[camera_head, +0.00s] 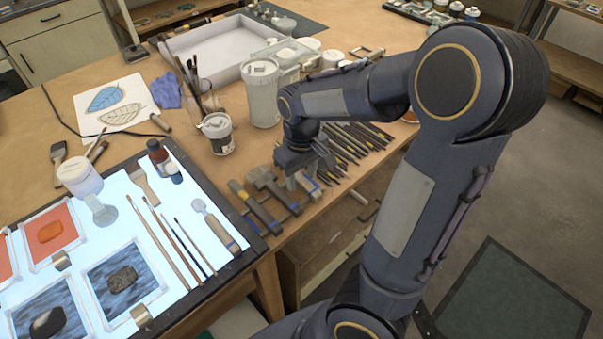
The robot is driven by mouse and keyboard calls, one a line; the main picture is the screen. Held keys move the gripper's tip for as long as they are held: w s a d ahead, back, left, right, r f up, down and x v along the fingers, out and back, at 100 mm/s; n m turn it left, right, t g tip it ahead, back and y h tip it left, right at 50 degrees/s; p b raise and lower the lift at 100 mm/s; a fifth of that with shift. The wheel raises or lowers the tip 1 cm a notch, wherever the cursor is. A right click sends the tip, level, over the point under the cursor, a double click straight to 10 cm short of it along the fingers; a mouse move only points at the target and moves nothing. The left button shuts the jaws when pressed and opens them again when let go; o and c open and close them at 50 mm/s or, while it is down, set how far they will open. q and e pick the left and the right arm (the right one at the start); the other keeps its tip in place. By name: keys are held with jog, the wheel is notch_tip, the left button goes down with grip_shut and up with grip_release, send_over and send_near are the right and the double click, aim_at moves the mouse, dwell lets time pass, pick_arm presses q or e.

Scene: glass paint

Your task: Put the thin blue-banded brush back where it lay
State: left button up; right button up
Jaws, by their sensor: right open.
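My right gripper (303,183) points down over the right edge of the wooden table. It is over the front end of a row of tools, and its jaws are apart. My own arm hides part of this area. A row of thin dark brushes or tools (352,142) lies just behind and right of the gripper. Several thin brushes (176,240) lie side by side on the lit panel at the left. I cannot tell which thin brush has the blue band; the bands are too small to make out. My left gripper is not in view.
Thick-handled tools with blue parts (257,206) lie left of the gripper. A paint-stained cup (217,134) and a white jar (262,93) stand behind them. A lit panel (118,186) holds framed glass pieces and a scraper (214,226). A grey tray (205,50) sits at the back.

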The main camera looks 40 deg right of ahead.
notch_tip(320, 180, up, 8)
jog(key=shift+f, duration=0.1)
jog(key=s+a+m+t+y, duration=0.1)
jog(key=s+a+t+y, duration=0.2)
jog(key=s+a, duration=0.7)
jog(key=s+t, duration=0.2)
jog(key=s, duration=0.1)
jog(key=shift+s+m+t+y, duration=0.15)
jog(key=shift+m+t+y, duration=0.15)
jog(key=shift+m+y, duration=0.1)
jog(key=shift+a+f, duration=0.1)
dwell(0.3)
